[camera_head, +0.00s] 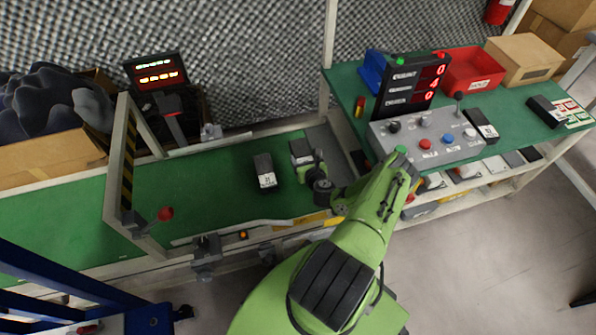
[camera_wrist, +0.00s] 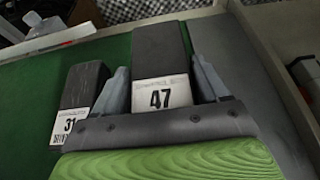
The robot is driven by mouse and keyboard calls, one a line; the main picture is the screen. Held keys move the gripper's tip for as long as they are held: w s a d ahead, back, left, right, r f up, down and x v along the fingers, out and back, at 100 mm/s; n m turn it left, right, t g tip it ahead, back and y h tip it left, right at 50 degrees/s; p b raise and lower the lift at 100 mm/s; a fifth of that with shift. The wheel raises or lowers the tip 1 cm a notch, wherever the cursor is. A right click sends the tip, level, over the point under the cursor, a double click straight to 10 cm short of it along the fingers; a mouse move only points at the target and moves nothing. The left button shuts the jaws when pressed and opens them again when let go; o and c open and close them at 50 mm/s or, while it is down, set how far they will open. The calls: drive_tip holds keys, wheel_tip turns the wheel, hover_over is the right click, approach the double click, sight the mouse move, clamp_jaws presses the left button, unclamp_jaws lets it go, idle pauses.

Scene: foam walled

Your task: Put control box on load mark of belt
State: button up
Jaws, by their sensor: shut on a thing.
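My gripper (camera_wrist: 160,92) is shut on a black box (camera_wrist: 158,50) with a white label reading 47. In the head view this box (camera_head: 302,152) is at the right part of the green belt (camera_head: 215,185), in front of my gripper (camera_head: 314,174). I cannot tell whether it touches the belt. A second black box (camera_wrist: 84,88), labelled 31, stands on the belt to the left, apart from the held one; it also shows in the head view (camera_head: 264,172). A grey strip (camera_head: 324,142) crosses the belt's right end. No load mark is clearly readable.
A frame with yellow-black stripes (camera_head: 128,165) spans the belt at left. A green bench at right holds a grey button panel (camera_head: 424,136), a counter display (camera_head: 410,84), a red bin (camera_head: 470,70) and black boxes (camera_head: 480,125). Belt between frame and box 31 is clear.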

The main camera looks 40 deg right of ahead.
wheel_tip(320, 180, down, 5)
drive_tip(key=shift+r+b, duration=0.15)
drive_tip(key=shift+b, duration=0.75)
drive_tip(key=shift+r, duration=0.15)
drive_tip(key=o, duration=1.3)
